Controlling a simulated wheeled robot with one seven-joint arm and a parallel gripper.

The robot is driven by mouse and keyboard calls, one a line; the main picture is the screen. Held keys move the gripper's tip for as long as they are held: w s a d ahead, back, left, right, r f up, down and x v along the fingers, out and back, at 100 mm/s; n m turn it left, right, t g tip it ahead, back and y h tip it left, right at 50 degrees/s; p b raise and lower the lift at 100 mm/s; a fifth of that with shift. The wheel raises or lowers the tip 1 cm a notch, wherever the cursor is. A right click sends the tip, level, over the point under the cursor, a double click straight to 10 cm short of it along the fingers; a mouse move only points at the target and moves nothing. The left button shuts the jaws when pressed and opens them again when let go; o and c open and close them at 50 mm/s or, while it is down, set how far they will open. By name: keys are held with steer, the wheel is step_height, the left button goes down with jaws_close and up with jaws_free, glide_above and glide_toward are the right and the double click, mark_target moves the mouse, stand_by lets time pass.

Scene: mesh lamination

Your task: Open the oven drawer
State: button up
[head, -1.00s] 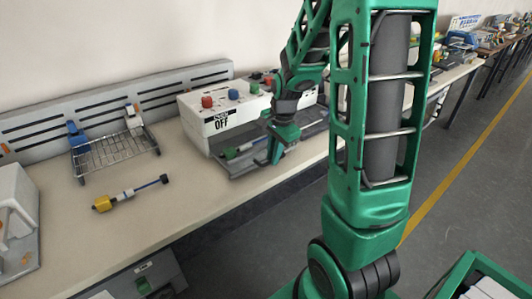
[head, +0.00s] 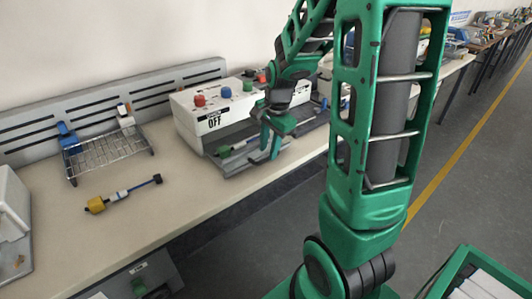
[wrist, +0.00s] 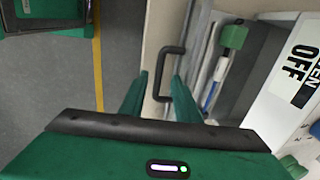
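The oven (head: 232,118) is a white box on the bench, labelled OVEN OFF. Its grey drawer (head: 235,170) sticks out from the front as a low tray, with a green-ended tube (head: 235,148) lying in it. In the wrist view, the drawer's black U-shaped handle (wrist: 158,76) lies between my gripper's two green fingers (wrist: 160,95). The fingers stand apart, with visible space on both sides of the handle bar. In the head view, my gripper (head: 268,154) is open at the drawer's front edge. The handle is not clear there.
A wire rack (head: 108,155) and a yellow-ended tool (head: 125,193) lie on the bench to the left. A slotted grey panel (head: 100,105) runs along the wall. Bench surface (head: 180,190) is clear between the tool and drawer.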

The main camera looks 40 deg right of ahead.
step_height(320, 180, up, 8)
steer(key=s, duration=0.1)
steer(key=shift+s, duration=0.15)
steer(key=shift+d, duration=0.1)
stand_by(0.4)
steer(key=s+a+f+n+g, duration=0.1)
steer(key=s+n, duration=1)
steer(key=s, duration=1.1)
steer(key=shift+s+a+g, duration=0.35)
steer(key=shift+a+g, duration=0.25)
steer(key=shift+a, duration=0.45)
steer(key=shift+f, duration=0.1)
steer(key=shift+w+f, duration=0.25)
steer(key=shift+w, duration=0.4)
